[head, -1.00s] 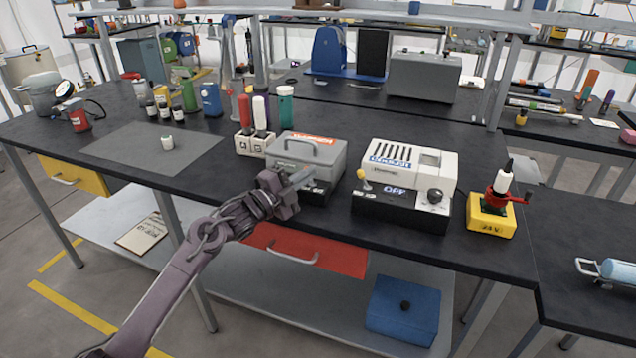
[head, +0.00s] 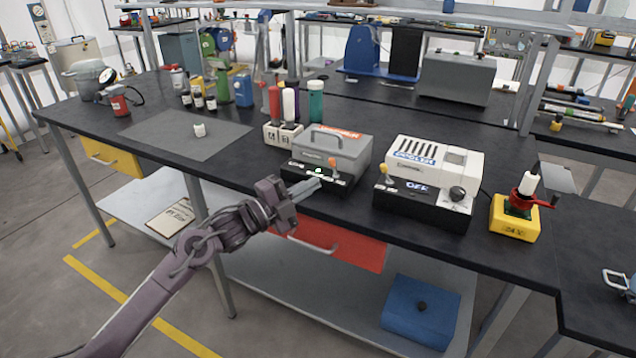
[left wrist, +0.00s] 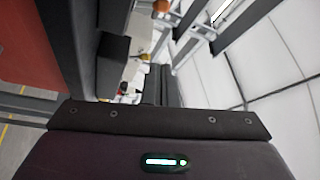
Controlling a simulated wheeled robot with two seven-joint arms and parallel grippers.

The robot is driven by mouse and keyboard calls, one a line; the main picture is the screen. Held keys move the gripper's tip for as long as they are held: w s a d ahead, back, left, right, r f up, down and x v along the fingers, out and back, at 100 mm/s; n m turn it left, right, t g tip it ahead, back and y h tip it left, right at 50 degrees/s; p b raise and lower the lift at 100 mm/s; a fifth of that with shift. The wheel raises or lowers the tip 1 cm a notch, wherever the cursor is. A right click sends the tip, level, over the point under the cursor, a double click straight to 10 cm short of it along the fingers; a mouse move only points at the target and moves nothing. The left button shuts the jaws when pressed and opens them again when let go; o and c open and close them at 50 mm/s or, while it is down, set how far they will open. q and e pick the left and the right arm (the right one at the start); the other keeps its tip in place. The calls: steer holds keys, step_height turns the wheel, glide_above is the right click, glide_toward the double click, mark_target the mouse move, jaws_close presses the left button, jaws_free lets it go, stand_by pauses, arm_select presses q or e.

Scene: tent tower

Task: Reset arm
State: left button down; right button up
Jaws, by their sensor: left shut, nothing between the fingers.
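My left gripper (head: 308,188) is shut and empty. It is in front of the bench edge, just before the black base of a grey handled box (head: 335,155). In the picture its tip overlaps the front of that base; I cannot tell whether they touch. My left arm reaches up from the lower left. The left wrist view shows a dark housing of mine with a lit green strip across the bottom, and no clear fingertips. My right gripper is in neither view.
The black bench (head: 240,185) holds a white device (head: 425,165) reading OFF, a yellow block with a red clamp (head: 515,215), and a bottle holder (head: 281,133). Below are a red drawer (head: 350,248) and a blue box (head: 420,312). Open floor lies at lower left.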

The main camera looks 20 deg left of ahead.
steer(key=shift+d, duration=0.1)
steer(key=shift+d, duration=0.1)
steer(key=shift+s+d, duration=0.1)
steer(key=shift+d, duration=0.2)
